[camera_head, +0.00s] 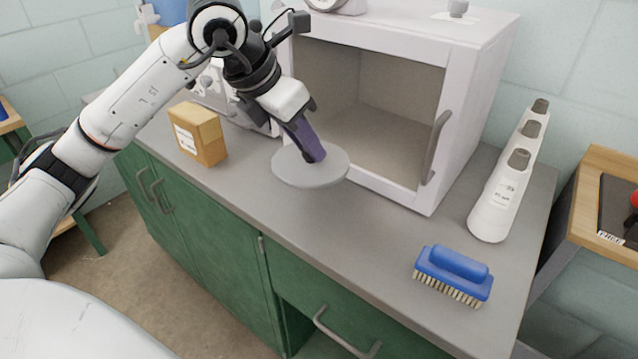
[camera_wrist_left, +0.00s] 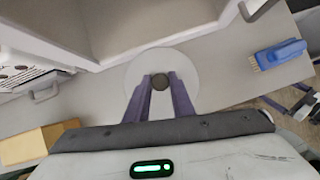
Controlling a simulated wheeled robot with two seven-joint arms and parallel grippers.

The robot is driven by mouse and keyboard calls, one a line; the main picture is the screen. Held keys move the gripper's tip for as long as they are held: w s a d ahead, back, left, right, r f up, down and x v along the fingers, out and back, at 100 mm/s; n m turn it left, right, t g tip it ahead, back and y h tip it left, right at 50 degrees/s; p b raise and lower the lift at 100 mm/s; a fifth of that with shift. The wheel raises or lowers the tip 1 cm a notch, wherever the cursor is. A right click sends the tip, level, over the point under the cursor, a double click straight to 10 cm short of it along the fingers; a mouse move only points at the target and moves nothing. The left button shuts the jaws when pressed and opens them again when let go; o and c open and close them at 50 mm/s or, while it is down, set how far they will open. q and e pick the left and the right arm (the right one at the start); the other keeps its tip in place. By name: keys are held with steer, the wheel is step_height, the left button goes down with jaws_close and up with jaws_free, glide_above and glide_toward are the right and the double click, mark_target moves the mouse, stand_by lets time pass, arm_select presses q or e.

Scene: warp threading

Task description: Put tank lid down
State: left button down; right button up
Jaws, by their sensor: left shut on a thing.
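The tank lid (camera_head: 309,172) is a flat, round, light grey disc with a small dark knob. My left gripper (camera_head: 312,156) is shut on the knob and holds the lid level over the grey counter, in front of the white cabinet. I cannot tell whether the lid touches the counter. In the left wrist view the lid (camera_wrist_left: 183,62) lies beyond my two purple fingers, which close around the dark knob (camera_wrist_left: 160,82). My right gripper is not in view.
The white cabinet (camera_head: 476,45) with an open front stands behind the lid. A yellow-brown box (camera_head: 208,146) is at left, a blue brush (camera_head: 455,272) and white stand with grey knobs (camera_head: 500,185) at right. Bare counter (camera_head: 360,235) lies between lid and brush.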

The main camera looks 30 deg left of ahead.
mark_target(305, 164)
arm_select(q)
steer(key=f, duration=0.4)
steer(key=shift+s, duration=0.3)
step_height(305, 164, down, 4)
steer(key=shift+b, duration=0.45)
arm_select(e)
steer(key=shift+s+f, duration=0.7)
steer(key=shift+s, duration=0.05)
arm_select(q)
steer(key=shift+f, duration=0.15)
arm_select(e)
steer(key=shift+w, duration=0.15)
arm_select(q)
steer(key=c, duration=1.5)
jaws_free()
steer(key=shift+c, duration=0.2)
